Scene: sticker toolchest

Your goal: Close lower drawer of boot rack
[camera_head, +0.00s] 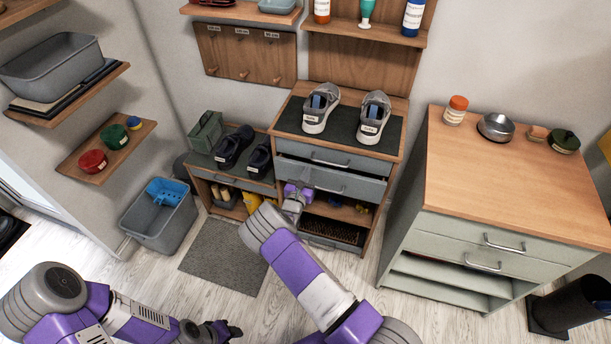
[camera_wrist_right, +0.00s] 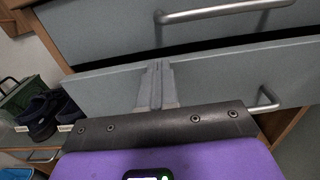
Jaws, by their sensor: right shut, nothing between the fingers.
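The boot rack (camera_head: 400,103) is a wooden cabinet with two grey drawers. Its lower drawer (camera_head: 345,182) stands out from the rack, with a dark gap showing above its front. In the right wrist view the lower drawer front (camera_wrist_right: 90,92) spans the middle, with its bar handle to the right. My right gripper (camera_head: 295,199) is shut and empty at the left part of that front. Its fingertips (camera_wrist_right: 158,68) are against or just before the panel; I cannot tell if they touch. My left gripper (camera_head: 232,331) is low in the head view, away from the rack; its jaw state is unclear.
The upper drawer (camera_head: 340,160) looks shut above. Grey shoes (camera_head: 319,108) stand on the rack's top. A lower bench (camera_head: 203,160) with dark shoes adjoins at left. A sage-green cabinet (camera_head: 450,226) stands at right. A grey mat (camera_head: 222,257) lies on the floor in front.

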